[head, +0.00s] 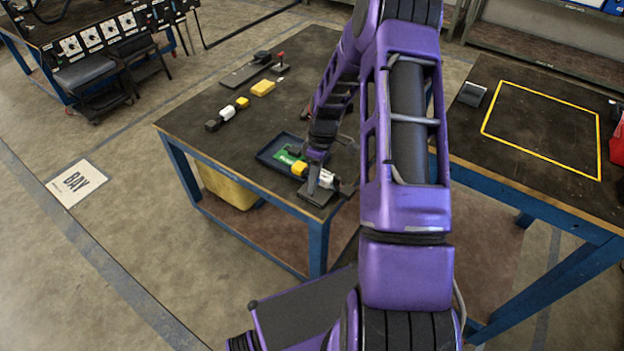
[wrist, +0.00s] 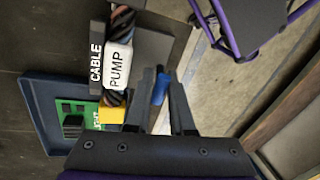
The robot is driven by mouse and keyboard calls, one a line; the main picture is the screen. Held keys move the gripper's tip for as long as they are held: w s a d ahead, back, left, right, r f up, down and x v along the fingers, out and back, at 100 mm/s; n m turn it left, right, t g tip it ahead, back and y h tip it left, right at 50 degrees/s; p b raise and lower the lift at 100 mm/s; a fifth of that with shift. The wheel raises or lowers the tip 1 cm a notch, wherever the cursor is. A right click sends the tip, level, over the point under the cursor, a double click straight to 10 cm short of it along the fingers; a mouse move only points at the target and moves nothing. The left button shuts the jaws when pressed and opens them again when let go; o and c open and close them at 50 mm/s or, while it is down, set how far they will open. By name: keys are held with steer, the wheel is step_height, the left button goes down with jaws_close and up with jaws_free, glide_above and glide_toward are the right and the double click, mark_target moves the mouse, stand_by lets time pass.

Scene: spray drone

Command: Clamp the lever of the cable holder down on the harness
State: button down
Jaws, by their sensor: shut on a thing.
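The cable holder (wrist: 155,45) is a dark block with a white CABLE label, at the top of the wrist view. It also shows at the table corner in the head view (head: 317,196). The harness (wrist: 118,66), a dark braided cable with a white PUMP tag and a yellow connector, lies along the holder. A blue lever grip (wrist: 160,88) shows beside the holder, between the fingers of my gripper (wrist: 163,78). My gripper is shut on it. The lever's pivot and its angle are hidden. In the head view my gripper (head: 318,176) is small and partly blocked.
A blue tray (wrist: 45,110) with a green circuit board (wrist: 95,112) lies left of my gripper. The table edge is close on the right, with open floor beyond. Yellow and white parts (head: 228,111) lie farther back. Another table (head: 540,130) stands right.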

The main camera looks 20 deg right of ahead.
steer(key=shift+w+d+f+g+y, duration=0.15)
steer(key=shift+w+d+g+y, duration=0.15)
steer(key=shift+g+y, duration=0.45)
steer(key=c, duration=0.9)
jaws_free()
steer(key=shift+s, duration=0.1)
